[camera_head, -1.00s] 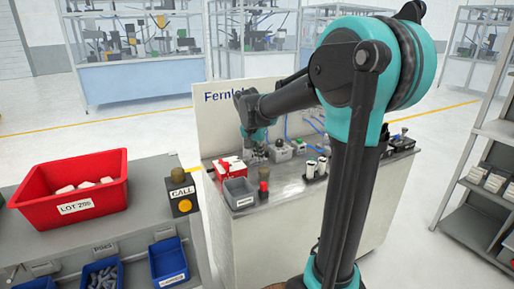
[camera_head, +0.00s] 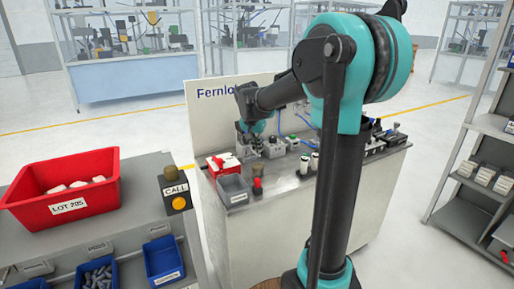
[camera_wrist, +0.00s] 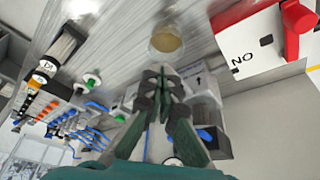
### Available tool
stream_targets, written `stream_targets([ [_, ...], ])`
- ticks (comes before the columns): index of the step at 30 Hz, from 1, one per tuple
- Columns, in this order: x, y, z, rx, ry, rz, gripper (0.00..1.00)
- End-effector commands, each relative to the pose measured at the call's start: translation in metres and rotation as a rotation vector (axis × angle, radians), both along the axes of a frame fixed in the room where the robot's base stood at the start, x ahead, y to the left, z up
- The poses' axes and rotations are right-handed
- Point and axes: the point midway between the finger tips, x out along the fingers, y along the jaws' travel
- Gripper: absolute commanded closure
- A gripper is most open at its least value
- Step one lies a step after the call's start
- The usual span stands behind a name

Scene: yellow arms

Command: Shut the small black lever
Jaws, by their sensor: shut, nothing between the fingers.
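My gripper (camera_wrist: 163,76) is shut and empty, its dark fingertips together in the wrist view. In the head view my gripper (camera_head: 256,150) is low over the metal bench top (camera_head: 285,182), beside a grey box (camera_head: 273,148). In the wrist view a grey box with a dark part and blue trim (camera_wrist: 208,122) is close beside the fingers, partly behind them. I cannot tell whether they touch. I cannot make out the small black lever with certainty in either view. Black fittings (camera_head: 375,144) stand at the bench's right, partly behind my arm.
A white box marked NO (camera_wrist: 247,45) with a red lever (camera_wrist: 297,22) is close to the gripper. A round yellowish top (camera_wrist: 166,39) is just beyond the fingertips.

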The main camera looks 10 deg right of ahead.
Motion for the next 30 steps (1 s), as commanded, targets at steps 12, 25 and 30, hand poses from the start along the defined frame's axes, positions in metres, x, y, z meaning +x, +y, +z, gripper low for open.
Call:
stream_targets([
  [12,0.0,-0.004,0.0,0.001,0.001,0.064,1.0],
  [25,0.002,-0.016,0.0,0.001,0.0,0.231,1.0],
  [30,0.006,-0.025,0.0,0.001,0.0,0.379,1.0],
])
